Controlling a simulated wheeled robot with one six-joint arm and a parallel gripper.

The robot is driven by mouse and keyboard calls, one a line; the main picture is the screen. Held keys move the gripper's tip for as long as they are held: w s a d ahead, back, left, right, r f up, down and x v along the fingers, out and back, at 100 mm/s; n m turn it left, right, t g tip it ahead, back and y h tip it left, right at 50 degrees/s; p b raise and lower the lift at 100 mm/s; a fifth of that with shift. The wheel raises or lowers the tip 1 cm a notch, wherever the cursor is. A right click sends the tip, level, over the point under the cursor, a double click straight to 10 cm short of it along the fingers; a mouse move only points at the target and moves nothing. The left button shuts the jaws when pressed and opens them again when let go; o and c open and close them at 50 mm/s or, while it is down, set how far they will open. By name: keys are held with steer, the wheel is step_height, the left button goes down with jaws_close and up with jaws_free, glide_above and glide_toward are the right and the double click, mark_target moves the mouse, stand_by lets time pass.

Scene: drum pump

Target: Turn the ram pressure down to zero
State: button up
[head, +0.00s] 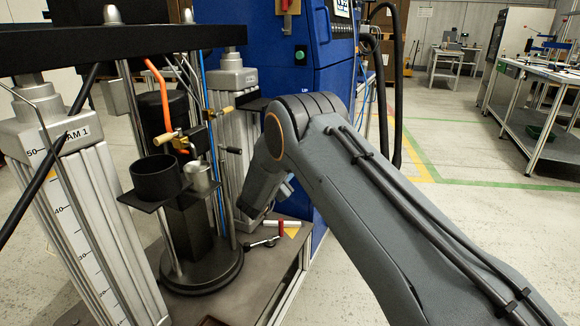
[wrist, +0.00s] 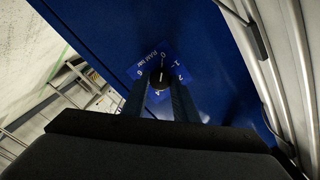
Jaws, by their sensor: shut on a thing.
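The ram pressure knob (wrist: 160,80) is small, dark and round, in the upper middle of the wrist view. It sits on a blue dial plate (wrist: 152,57) with white numbers and "RAM" lettering, tilted in the picture. The 0 is at the plate's top and other numbers stand around the knob. My gripper (wrist: 159,88) has its two dark fingers on either side of the knob and is shut on it. A pale mark shows on the knob, but I cannot tell which number it points to. In the head view my arm hides the knob and my fingers.
The blue cabinet (head: 294,49) stands behind my arm. The drum pump's metal ram columns (head: 84,201) and black crossbeam (head: 120,41) are close on the left. A grey low platform (head: 270,266) carries small tools. Open floor lies to the right.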

steer(key=shift+a+r, duration=0.1)
stand_by(0.5)
steer(key=o, duration=1.1)
steer(key=shift+c, duration=0.2)
steer(key=p+v, duration=0.1)
steer(key=v, duration=0.6)
steer(key=shift+s+a, duration=0.15)
steer(key=shift+s, duration=0.2)
